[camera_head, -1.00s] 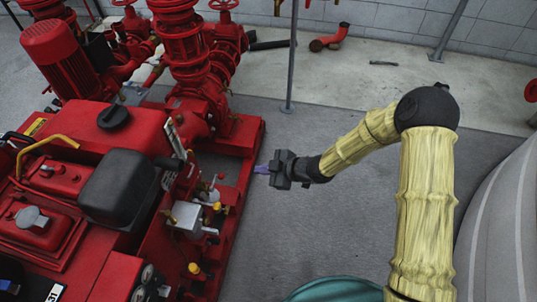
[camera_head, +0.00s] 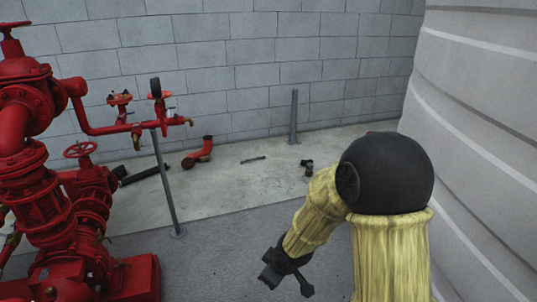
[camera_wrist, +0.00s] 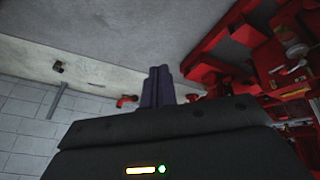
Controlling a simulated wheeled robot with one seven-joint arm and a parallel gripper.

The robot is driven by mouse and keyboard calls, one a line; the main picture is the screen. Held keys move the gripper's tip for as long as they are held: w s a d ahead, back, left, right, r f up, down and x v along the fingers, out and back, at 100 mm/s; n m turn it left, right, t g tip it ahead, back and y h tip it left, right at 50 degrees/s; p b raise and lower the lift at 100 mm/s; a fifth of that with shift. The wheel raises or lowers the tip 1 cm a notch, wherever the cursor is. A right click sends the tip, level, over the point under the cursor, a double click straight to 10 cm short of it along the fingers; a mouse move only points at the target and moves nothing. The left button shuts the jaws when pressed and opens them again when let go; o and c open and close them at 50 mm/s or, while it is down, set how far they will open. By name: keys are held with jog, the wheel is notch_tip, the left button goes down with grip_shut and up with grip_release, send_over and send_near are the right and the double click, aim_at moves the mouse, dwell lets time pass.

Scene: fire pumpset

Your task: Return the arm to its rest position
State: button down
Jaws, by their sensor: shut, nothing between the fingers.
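My arm, in a yellow sleeve with a black elbow joint, is bent at the lower right of the head view. My gripper (camera_head: 268,278) hangs at its end over the grey floor, pointing down and left, apart from everything around it. In the wrist view my gripper (camera_wrist: 158,72) shows its two dark purple fingers close together with nothing between them. The gripper is shut and empty.
The red pump machine (camera_head: 75,240) stands at the left; it fills the upper right of the wrist view (camera_wrist: 270,60). A ribbed grey tank (camera_head: 475,120) is close at the right. A grey post (camera_head: 165,185), a red pipe elbow (camera_head: 199,153) and a block wall (camera_head: 240,60) lie beyond. Floor around the gripper is clear.

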jog(key=s+d+r+m+g+h+p, duration=0.1)
jog(key=s+d+r+m, duration=0.3)
jog(key=s+d+m, duration=0.25)
jog(key=s+d+r+m+g+h, duration=0.1)
jog(key=s+d+r+m+h, duration=0.1)
jog(key=s+d+r+m, duration=0.5)
notch_tip(320, 180, up, 22)
jog(key=w+n+p, duration=0.1)
jog(key=n+p, duration=0.1)
jog(key=p, duration=2.2)
jog(key=shift+w+d+p, duration=0.25)
jog(key=shift+d+p, duration=0.1)
jog(key=shift+p, duration=0.05)
jog(key=c, duration=2.2)
grip_release()
jog(key=shift+w+n, duration=0.1)
jog(key=shift+n, duration=0.15)
jog(key=c, duration=1.2)
grip_release()
jog(key=shift+a, duration=0.2)
jog(key=shift+c, duration=1)
jog(key=shift+d, duration=0.1)
